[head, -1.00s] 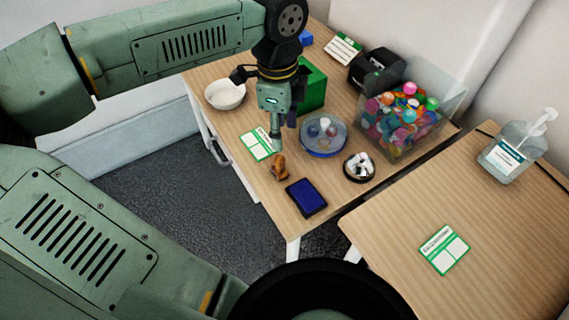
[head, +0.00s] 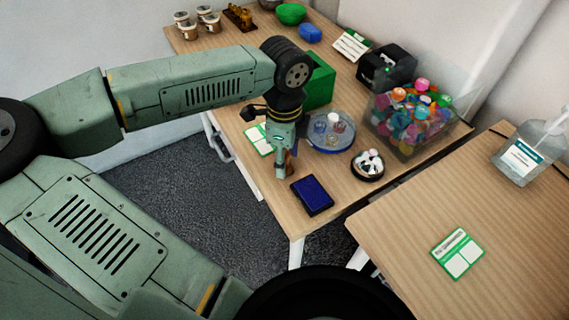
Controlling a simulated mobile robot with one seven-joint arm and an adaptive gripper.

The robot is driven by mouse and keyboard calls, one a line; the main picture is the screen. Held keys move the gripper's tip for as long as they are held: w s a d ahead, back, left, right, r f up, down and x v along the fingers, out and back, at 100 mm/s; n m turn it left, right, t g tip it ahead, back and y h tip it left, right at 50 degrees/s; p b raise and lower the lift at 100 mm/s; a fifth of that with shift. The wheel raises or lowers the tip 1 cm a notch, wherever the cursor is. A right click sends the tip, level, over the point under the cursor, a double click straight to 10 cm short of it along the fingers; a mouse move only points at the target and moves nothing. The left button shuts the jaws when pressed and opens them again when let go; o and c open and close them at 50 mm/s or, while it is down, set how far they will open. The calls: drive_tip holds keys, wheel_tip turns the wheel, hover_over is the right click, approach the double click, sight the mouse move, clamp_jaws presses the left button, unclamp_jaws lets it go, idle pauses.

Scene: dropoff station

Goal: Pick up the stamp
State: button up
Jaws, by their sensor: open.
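The brown wooden stamp (head: 290,162) stands on the wooden table, just behind the blue ink pad (head: 312,195). Most of it is hidden behind my gripper (head: 283,166), and only a small brown part shows at the fingers' right side. My gripper points down at the stamp, with its fingertips low over the table. It is open; I cannot tell whether the stamp is between the fingers or behind them.
A green and white card (head: 258,139) lies left of my gripper. A round clear dish (head: 331,148), a small black bowl (head: 368,165) and a clear bin of colourful items (head: 412,140) stand to the right. A green box (head: 320,82) is behind.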

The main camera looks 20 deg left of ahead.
clamp_jaws()
idle(0.6)
